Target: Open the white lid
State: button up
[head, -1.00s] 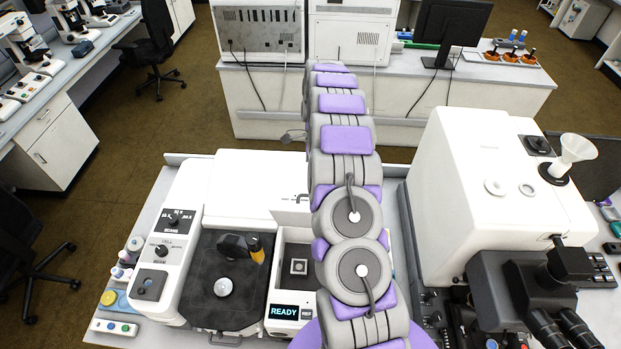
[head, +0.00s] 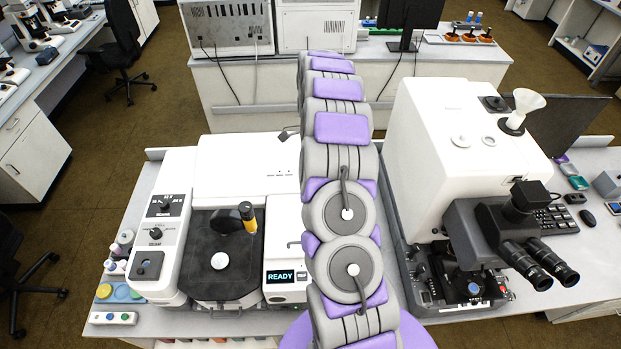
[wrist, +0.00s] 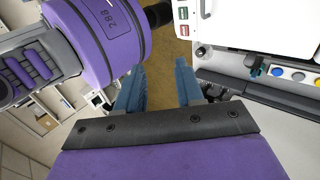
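The white instrument (head: 247,170) with a READY display (head: 281,277) stands left of my arm in the head view. A white lid-like panel (head: 284,240) lies flat above the display, its right part hidden behind my arm. A small dark handle-like mark shows on it. My gripper (wrist: 160,92) shows in the wrist view as two blue fingers standing well apart, with only brown floor between them. It is open and empty, and touches nothing visible. In the head view my gripper is hidden.
A white microscope (head: 440,150) with black eyepieces stands to the right. In the wrist view, a white housing (wrist: 255,22) and coloured buttons (wrist: 297,76) are close at right.

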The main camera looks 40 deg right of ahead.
jog(key=s+a+n+t+h+b, duration=0.1)
jog(key=s+a+n+h+b, duration=0.1)
jog(key=s+a+n+b, duration=0.45)
jog(key=s+a+n+t+h+b, duration=0.1)
jog(key=s+a+n+b, duration=0.2)
jog(key=a+n+b, duration=0.6)
jog(key=s+a+f+n+t+b, duration=0.1)
jog(key=s+a+f+n+b, duration=0.2)
jog(key=s, duration=0.5)
jog(key=s+a+f+n+t+h+b, duration=0.1)
jog(key=s+a+f+n+t+b, duration=0.1)
jog(key=s+f+n+b, duration=0.4)
jog(key=shift+s+a+f+h, duration=0.3)
jog(key=shift+s+a+f, duration=0.55)
jog(key=shift+s, duration=0.3)
